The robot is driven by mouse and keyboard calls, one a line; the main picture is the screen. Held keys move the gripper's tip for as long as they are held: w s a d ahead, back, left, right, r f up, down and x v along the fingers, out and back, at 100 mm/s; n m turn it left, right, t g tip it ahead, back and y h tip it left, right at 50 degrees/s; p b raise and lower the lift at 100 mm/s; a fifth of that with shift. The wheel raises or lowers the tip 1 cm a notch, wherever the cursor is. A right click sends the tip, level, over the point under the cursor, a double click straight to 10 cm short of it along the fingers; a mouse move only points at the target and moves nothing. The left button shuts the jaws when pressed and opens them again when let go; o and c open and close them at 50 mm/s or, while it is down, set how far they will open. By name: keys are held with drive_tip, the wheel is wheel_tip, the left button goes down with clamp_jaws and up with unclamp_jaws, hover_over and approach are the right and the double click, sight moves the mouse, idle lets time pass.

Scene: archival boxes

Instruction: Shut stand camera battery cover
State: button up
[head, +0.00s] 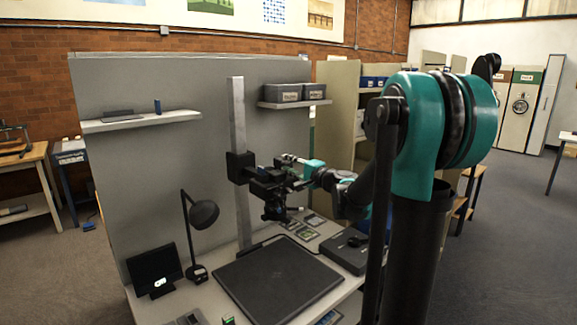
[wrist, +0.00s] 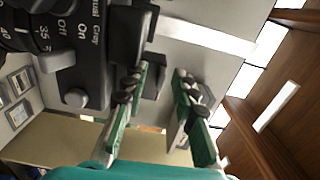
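The stand camera (head: 272,187) is a black body on a vertical grey column (head: 240,150) above a dark baseboard (head: 275,280). In the wrist view the camera (wrist: 85,45) fills the upper left, with white lettering and a switch. My gripper (wrist: 160,80) is open, its two green fingers with black pads apart beside the camera. The left finger is close to the camera's side; I cannot tell whether it touches. A grey flat piece (wrist: 174,128) shows between the fingers; I cannot tell whether it is the battery cover. In the head view my gripper (head: 303,167) is small, right of the camera.
A desk lamp (head: 203,214) and a small black monitor (head: 155,270) stand left of the baseboard. A dark grey box (head: 348,250) stands on its right, near small framed items (head: 306,234). Shelves (head: 141,121) hang on the grey partition behind.

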drive_tip(key=v, duration=1.2)
drive_tip(key=shift+a+f, duration=0.1)
drive_tip(key=s+a+f+n+g+h, duration=0.2)
drive_tip(key=s+a+f+n+g, duration=0.15)
drive_tip(key=s+f, duration=0.45)
drive_tip(key=s+a+f+n+g+h, duration=0.2)
drive_tip(key=s+f+n+g, duration=0.15)
drive_tip(key=s+f, duration=0.45)
drive_tip(key=s+d+f+n+g+h, duration=0.3)
drive_tip(key=s+d+f+h, duration=0.3)
drive_tip(key=s+d+f, duration=0.4)
wheel_tip(320, 180, down, 3)
drive_tip(key=shift+s+f+n+h, duration=0.25)
drive_tip(key=shift+s+n+h, duration=0.05)
drive_tip(key=shift+a, duration=0.1)
